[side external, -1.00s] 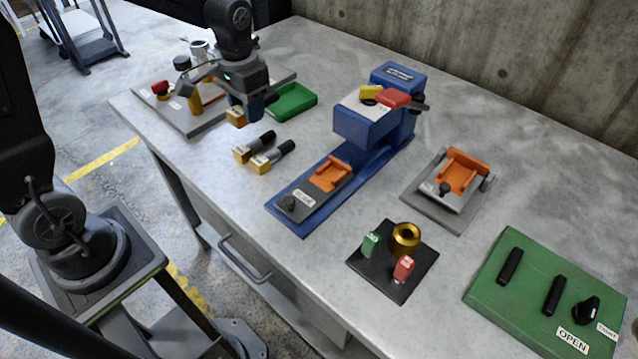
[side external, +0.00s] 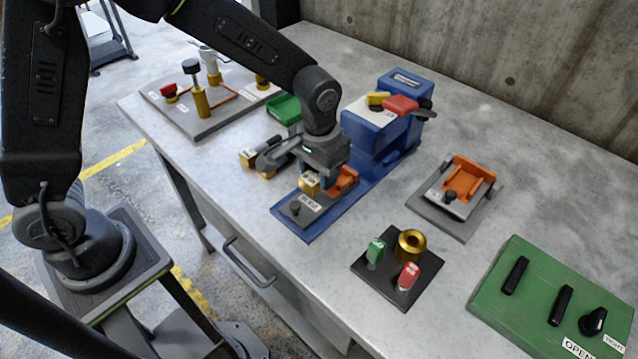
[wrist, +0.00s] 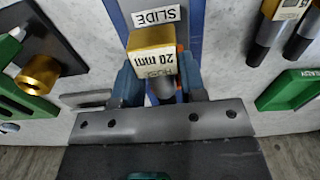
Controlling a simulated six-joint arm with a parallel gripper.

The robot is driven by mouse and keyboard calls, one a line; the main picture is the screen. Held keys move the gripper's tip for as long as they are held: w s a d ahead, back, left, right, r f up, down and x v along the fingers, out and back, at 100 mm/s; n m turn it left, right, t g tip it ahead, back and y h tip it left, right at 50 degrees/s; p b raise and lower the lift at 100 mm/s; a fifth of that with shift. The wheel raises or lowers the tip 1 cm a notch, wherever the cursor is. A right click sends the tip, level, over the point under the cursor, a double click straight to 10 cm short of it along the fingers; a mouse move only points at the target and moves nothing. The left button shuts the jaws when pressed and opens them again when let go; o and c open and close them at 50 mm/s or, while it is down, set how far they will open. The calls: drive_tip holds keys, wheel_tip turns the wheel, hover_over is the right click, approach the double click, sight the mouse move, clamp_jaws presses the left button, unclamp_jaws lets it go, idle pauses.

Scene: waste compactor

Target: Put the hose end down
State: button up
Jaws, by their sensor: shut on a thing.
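The hose end has a yellow block (side external: 309,183) with a label. In the wrist view its block (wrist: 152,60) reads "HOSE 20 mm", with a dark cylindrical part behind it. My gripper (side external: 324,176) is shut on the hose end above the blue slide fixture (side external: 318,228), near its orange carriage (side external: 345,181). In the wrist view my gripper (wrist: 163,90) has a blue finger on each side of the dark part. Whether the hose end touches the fixture I cannot tell.
Two similar yellow-ended hose pieces (wrist: 285,22) lie beside the fixture, partly hidden by my gripper in the side view. A black plate (side external: 393,283) with a brass ring stands to the right. A green tray (side external: 284,111) lies behind. Bare table lies around the fixture.

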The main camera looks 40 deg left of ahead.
sight(319, 195)
drive_tip(key=shift+f, duration=1.9)
drive_tip(key=shift+f, duration=0.1)
drive_tip(key=o, duration=1)
